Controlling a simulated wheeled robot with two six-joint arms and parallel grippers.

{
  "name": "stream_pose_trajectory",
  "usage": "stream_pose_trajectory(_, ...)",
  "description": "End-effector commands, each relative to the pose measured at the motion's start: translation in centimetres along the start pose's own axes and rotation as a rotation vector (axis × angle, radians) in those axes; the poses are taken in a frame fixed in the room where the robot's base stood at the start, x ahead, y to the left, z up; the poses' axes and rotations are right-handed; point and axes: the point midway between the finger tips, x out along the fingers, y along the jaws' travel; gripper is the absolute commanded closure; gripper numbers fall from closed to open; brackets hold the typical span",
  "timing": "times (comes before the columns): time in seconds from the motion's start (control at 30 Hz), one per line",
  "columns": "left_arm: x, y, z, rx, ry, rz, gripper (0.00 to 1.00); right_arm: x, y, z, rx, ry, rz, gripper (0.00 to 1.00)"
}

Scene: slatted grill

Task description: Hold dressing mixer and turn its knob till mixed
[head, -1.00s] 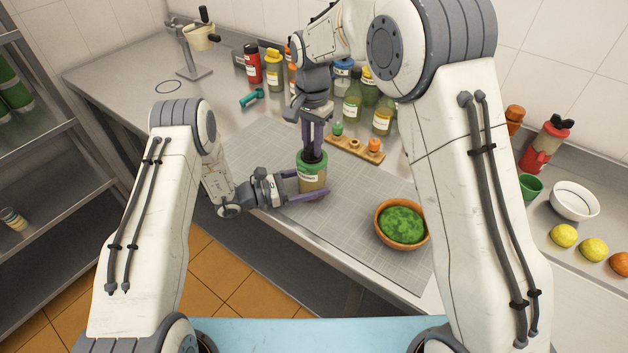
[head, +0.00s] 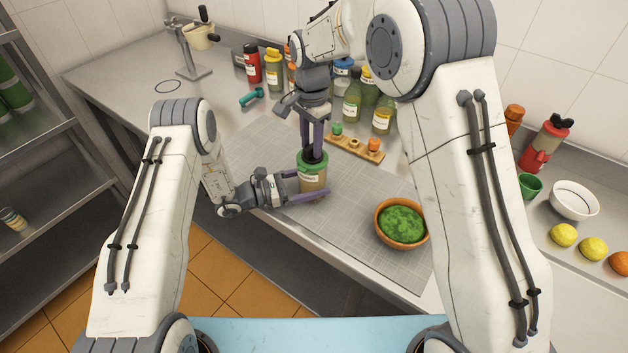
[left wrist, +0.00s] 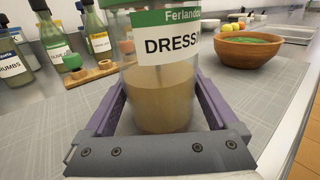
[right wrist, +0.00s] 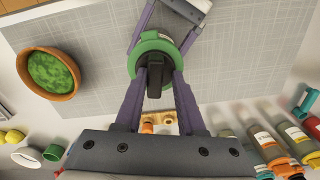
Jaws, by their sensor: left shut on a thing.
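The dressing mixer (head: 313,183) is a clear jar with a green lid, a white label and brownish liquid. It stands upright on the grey mat. My left gripper (head: 312,189) is shut around the jar from the side; its purple fingers flank the jar in the left wrist view (left wrist: 160,100). My right gripper (head: 314,150) points down over the lid. In the right wrist view, its fingers lie on both sides of the black knob (right wrist: 155,74) above the green lid (right wrist: 163,46). Whether they press on the knob is not clear.
A bowl of greens (head: 401,223) stands to the right of the mixer. A wooden rack (head: 354,148) with small stoppers and several bottles (head: 352,108) stand behind it. A white bowl (head: 574,200) and fruit are at the far right. The mat (head: 345,240) is clear in front.

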Motion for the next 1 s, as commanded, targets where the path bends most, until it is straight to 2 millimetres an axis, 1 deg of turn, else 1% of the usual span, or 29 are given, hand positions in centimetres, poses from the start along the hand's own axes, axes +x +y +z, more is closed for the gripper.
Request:
stream_pose_trajectory(0.03, -0.1, 0.3, 0.0, -0.001, -0.003, 0.010, 0.74, 0.9, 0.8, 0.0, 0.000, -0.006, 0.030, 0.43)
stream_pose_trajectory(0.13, -0.2, 0.4, 0.0, -0.001, -0.003, 0.012, 0.74, 0.4, 0.8, 0.0, 0.000, -0.006, 0.031, 0.43)
stream_pose_trajectory(0.5, -0.2, 0.3, -0.1, 0.001, 0.001, 0.010, 0.74, -3.7, 0.4, 0.1, -0.001, -0.004, 0.019, 0.43)
stream_pose_trajectory(0.7, -0.2, 0.3, -0.1, 0.000, 0.002, 0.009, 0.74, -5.3, 0.3, 0.1, -0.001, -0.004, 0.017, 0.43)
stream_pose_trajectory(0.97, -0.1, 0.2, -0.1, -0.001, 0.004, 0.007, 0.74, -5.5, 0.4, 0.1, -0.001, -0.004, 0.017, 0.43)
stream_pose_trajectory(1.0, -0.1, 0.2, -0.2, -0.001, 0.004, 0.007, 0.74, -5.6, 0.3, 0.1, -0.001, -0.004, 0.017, 0.49)
